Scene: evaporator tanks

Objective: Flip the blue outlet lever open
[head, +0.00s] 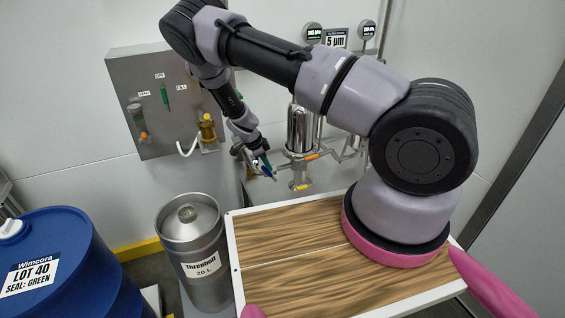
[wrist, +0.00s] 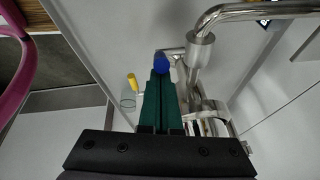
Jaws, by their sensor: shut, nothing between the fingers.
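The blue outlet lever (wrist: 161,63) shows in the wrist view just beyond the fingertips, by a bent steel pipe. It shows as a small blue spot (head: 267,171) in the head view, largely behind my gripper (head: 258,163). My gripper's dark green fingers (wrist: 159,78) are together with nothing between them. Their tips are at or very near the blue end; I cannot tell whether they touch it. The rest of the lever and its valve body are partly hidden by the fingers.
A yellow handle (wrist: 133,82) lies left of the fingers. A steel filter housing (head: 300,128) and an orange-handled pipe (head: 312,156) stand close to the right. A steel keg (head: 190,232), a blue drum (head: 62,265) and a wall panel (head: 150,105) are to the left.

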